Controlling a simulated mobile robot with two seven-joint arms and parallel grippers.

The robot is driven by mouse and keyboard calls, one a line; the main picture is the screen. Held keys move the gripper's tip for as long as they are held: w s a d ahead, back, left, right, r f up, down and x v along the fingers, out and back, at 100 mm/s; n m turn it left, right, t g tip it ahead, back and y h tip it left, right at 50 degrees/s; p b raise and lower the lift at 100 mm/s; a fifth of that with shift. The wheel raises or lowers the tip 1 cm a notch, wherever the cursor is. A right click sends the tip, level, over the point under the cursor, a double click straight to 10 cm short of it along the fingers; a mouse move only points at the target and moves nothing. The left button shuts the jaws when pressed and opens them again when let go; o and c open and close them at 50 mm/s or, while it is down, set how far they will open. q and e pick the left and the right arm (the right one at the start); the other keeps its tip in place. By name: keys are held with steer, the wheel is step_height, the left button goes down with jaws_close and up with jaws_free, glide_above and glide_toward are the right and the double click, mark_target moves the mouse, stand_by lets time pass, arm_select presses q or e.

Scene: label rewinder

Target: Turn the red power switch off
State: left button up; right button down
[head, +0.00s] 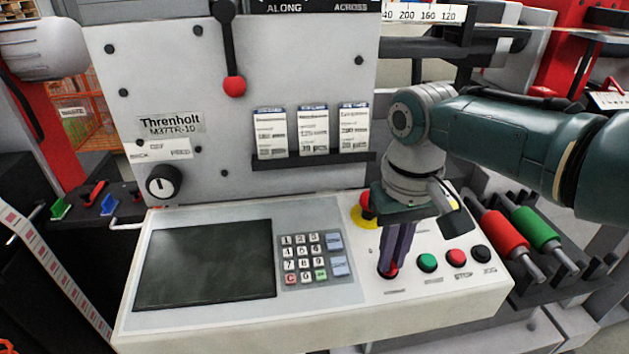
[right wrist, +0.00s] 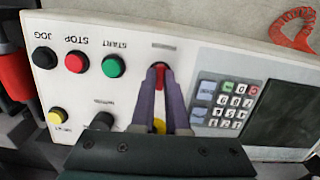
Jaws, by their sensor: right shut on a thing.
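The red power switch (head: 388,273) sits at the left end of the button row on the sloped white control panel (head: 400,300). My right gripper (head: 391,264) points down at it, with its purple fingers closed in on the switch. In the right wrist view the red switch (right wrist: 159,78) shows between the fingertips (right wrist: 160,83), which are shut on it. The fingers partly cover the switch, and I cannot read its position. My left gripper is not in view.
A green start button (head: 427,262), a red stop button (head: 456,257) and a black jog button (head: 482,254) lie to the right. A red and yellow emergency stop (head: 364,211) is just behind the gripper. The keypad (head: 304,258) and dark screen (head: 205,263) are left.

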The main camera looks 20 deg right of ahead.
steer(key=shift+n+h+p, duration=0.3)
steer(key=shift+n+p, duration=0.1)
steer(key=shift+n, duration=1.7)
steer(key=c, duration=0.9)
jaws_free()
steer(key=r+p, duration=0.1)
steer(key=r, duration=0.2)
steer(key=r+p, duration=0.1)
steer(key=r, duration=0.2)
steer(key=r+p, duration=0.1)
steer(key=r, duration=0.3)
steer(key=shift+s+a+p, duration=0.1)
steer(key=shift+a+p, duration=0.25)
steer(key=shift+p, duration=0.05)
